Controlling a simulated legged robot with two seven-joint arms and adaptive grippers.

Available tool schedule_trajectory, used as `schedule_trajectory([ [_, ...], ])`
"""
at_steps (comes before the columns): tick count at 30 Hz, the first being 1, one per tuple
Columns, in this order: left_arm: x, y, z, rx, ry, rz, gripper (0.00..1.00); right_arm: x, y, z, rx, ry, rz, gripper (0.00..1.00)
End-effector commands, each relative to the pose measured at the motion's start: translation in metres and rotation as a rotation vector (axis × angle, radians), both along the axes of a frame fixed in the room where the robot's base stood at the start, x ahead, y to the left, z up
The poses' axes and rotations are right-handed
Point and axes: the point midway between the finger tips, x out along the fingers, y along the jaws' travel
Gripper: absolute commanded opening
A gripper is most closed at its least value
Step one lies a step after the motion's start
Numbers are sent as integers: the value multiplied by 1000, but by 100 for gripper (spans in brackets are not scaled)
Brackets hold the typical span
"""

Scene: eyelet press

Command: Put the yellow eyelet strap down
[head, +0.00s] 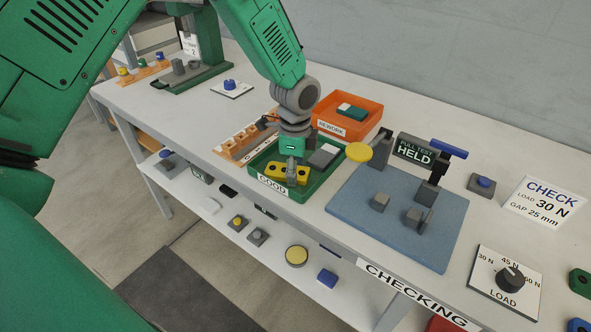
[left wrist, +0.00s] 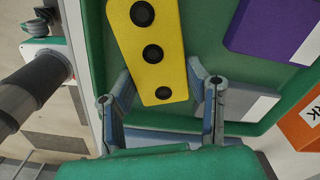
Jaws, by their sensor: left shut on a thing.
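The yellow eyelet strap (head: 274,173) is at the front of the green tray labelled GOOD (head: 303,196). My left gripper (head: 291,172) points down over the tray and is shut on the strap. In the left wrist view the strap (left wrist: 149,28), with several dark eyelets, has its near end between the two fingers (left wrist: 165,97). It lies slantwise over the green tray floor (left wrist: 215,45). I cannot tell whether the strap touches the floor. My right gripper is out of view.
The orange REWORK bin (head: 347,131) stands behind. An orange rack (head: 232,148) is to the left, and a blue mat (head: 400,240) with grey fixtures to the right.

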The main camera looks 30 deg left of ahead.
Motion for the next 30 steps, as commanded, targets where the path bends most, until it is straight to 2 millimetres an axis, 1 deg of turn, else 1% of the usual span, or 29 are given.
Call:
schedule_trajectory([
  [7, 0, 1, -3, -1, 1, 1, 18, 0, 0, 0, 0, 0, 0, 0],
  [8, 0, 1, -2, -1, 1, 1, 53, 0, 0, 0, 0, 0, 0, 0],
  [9, 0, 1, -2, -1, 1, 1, 63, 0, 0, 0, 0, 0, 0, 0],
  [17, 0, 1, -2, -1, 1, 1, 63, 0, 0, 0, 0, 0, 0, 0],
  [20, 0, 1, 1, -1, 0, 1, 63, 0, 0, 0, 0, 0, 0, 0],
  [23, 0, 1, 12, -2, -1, 1, 63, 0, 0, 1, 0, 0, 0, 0],
  [26, 1, 1, 31, -2, -3, 1, 63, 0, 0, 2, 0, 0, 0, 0],
  [30, 1, 1, 63, -2, -5, 0, 63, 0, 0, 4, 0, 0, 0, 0],
])
